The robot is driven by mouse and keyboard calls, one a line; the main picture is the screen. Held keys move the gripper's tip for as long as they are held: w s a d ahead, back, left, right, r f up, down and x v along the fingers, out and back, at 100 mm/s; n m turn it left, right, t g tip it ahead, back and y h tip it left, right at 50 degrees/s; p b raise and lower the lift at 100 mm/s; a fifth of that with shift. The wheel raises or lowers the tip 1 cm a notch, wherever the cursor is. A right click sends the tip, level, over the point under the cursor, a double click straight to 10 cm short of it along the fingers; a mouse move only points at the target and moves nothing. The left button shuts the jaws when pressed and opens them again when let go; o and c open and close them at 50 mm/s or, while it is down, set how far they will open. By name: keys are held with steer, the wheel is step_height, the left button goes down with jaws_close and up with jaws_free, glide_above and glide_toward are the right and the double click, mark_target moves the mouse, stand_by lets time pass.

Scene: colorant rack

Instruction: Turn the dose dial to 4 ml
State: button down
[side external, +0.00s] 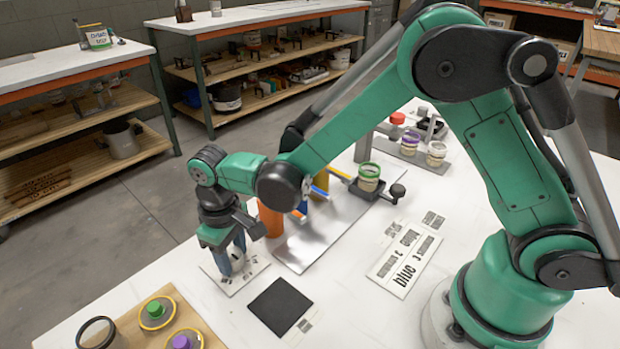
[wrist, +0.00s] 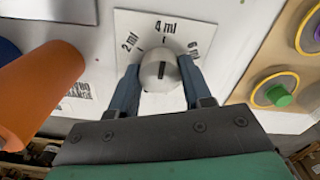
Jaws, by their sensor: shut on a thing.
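The dose dial is a pale round knob (wrist: 150,80) with a short black mark on top. It stands on a white plate (wrist: 125,20) printed 2 ml, 4 ml and 6 ml. In the wrist view the black mark is nearly upright and points roughly at the 4 ml label (wrist: 166,27). My gripper (wrist: 160,70) is shut on the knob, one blue-grey finger on each side. In the side external view my gripper (side external: 231,262) points down over the plate (side external: 252,271), and its fingers hide the knob.
An orange cylinder (side external: 270,218) stands close beside my gripper, with blue and yellow ones behind. A black square (side external: 280,305) lies on the white table nearby. A wooden board (side external: 195,318) with green and purple knobs is at the front left. A cup (side external: 368,178) sits behind.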

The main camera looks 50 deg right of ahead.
mark_target(232, 253)
steer(key=shift+c, duration=1.8)
jaws_free()
steer(key=shift+r, duration=2.85)
